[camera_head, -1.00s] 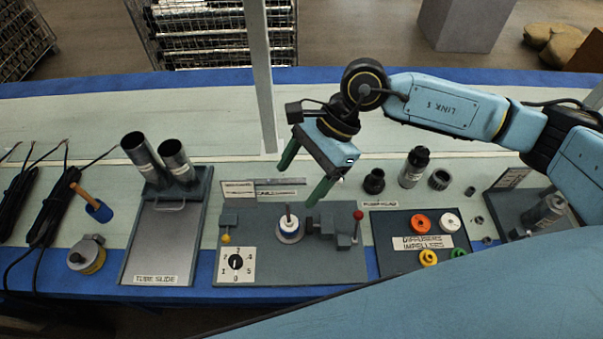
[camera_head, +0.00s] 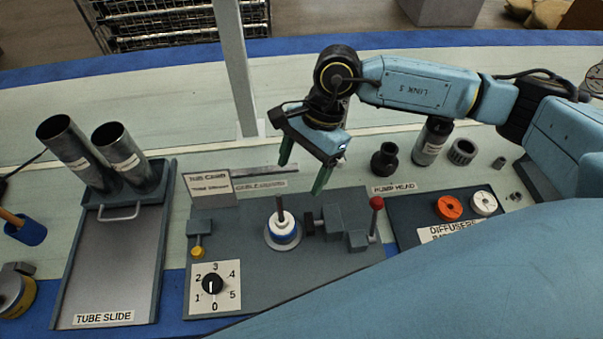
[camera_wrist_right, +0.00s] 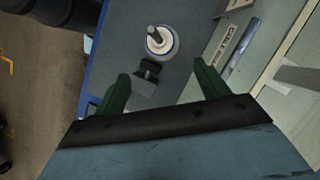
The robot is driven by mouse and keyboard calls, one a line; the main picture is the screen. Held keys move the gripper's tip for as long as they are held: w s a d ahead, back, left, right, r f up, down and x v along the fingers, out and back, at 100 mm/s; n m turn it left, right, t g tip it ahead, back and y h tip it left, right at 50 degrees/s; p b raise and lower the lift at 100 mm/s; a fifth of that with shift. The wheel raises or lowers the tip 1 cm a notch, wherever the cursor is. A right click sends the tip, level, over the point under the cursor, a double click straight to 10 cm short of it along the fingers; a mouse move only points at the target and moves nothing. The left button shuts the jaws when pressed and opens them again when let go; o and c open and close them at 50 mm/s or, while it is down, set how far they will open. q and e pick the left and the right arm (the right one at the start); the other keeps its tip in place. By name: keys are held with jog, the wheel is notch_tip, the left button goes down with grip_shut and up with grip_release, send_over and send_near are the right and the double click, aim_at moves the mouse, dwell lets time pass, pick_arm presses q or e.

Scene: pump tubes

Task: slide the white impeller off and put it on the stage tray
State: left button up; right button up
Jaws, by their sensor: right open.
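A white ring-shaped piece with a blue band, apparently the white impeller (camera_head: 283,229), sits around an upright shaft (camera_head: 280,206) on the grey fixture board. It also shows in the right wrist view (camera_wrist_right: 161,41), the shaft rising through its centre. My right gripper (camera_head: 303,170) is open and empty, above and behind the piece, not touching it. In the wrist view its green fingers (camera_wrist_right: 162,72) are spread, with the piece beyond the tips. A dark tray labelled for diffusers and impellers (camera_head: 410,226), probably the stage tray, lies right of the fixture, partly hidden by my body. My left gripper is out of view.
A clamp (camera_head: 343,228) with a red-knobbed lever (camera_head: 376,203) stands just right of the shaft. The tray bears an orange ring (camera_head: 449,207) and a white ring (camera_head: 483,203). A numbered dial (camera_head: 213,284) is front left. A post (camera_head: 237,80) rises behind.

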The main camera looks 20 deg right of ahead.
aim_at(284, 218)
jog(key=b+x, duration=0.1)
jog(key=x, duration=1.1)
jog(key=shift+f+b, duration=0.1)
jog(key=shift+b, duration=0.25)
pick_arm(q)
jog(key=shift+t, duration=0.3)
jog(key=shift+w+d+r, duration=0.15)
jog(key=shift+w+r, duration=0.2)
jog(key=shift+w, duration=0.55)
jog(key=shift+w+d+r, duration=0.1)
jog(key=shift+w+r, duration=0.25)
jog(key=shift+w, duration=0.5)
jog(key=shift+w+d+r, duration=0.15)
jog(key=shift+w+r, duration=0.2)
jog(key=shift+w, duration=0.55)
pick_arm(e)
jog(key=shift+s+a+f, duration=0.15)
jog(key=shift+a+f, duration=0.1)
jog(key=shift+f, duration=0.2)
jog(key=c, duration=1.3)
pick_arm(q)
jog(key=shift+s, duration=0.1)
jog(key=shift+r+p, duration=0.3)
pick_arm(e)
jog(key=shift+r, duration=0.6)
